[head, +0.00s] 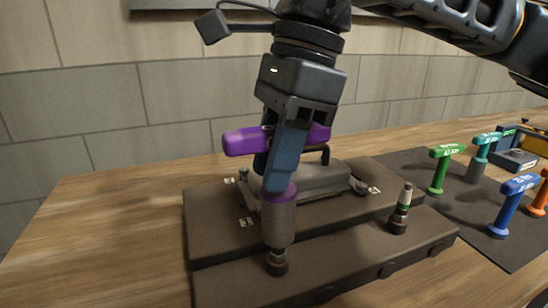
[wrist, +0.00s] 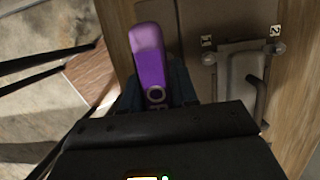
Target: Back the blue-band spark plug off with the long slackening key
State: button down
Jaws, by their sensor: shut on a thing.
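My gripper (head: 279,180) is shut on a purple T-handled key (head: 240,141). Its crossbar sticks out on both sides of the fingers, and it also shows between them in the wrist view (wrist: 149,62), with a marking only partly readable. The key stands nearly upright, its grey metal socket (head: 279,222) pointing down at the front-left seat (head: 277,262) of the dark engine block (head: 340,278). The socket's lower end meets or nearly meets this seat; exact contact is unclear. No blue band shows; any plug under the socket is hidden.
A plug with a green band (head: 404,209) stands at the block's right. A grey cover with a black handle (head: 318,178) sits behind the socket. Green (head: 446,153), teal (head: 487,139), blue (head: 520,184) and orange (head: 541,200) keys stand on a dark mat (head: 470,215). The table's left is clear.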

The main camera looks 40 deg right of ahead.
jog(key=shift+f+b, duration=1.65)
jog(key=shift+b, duration=0.05)
jog(key=shift+f+b, duration=0.3)
jog(key=shift+b, duration=0.35)
jog(key=shift+s+a+b, duration=0.1)
jog(key=shift+s+b, duration=0.15)
jog(key=shift+b, duration=0.15)
dwell(0.6)
jog(key=shift+w+b, duration=0.15)
jog(key=shift+b, duration=0.2)
jog(key=shift+w, duration=0.1)
dwell(0.4)
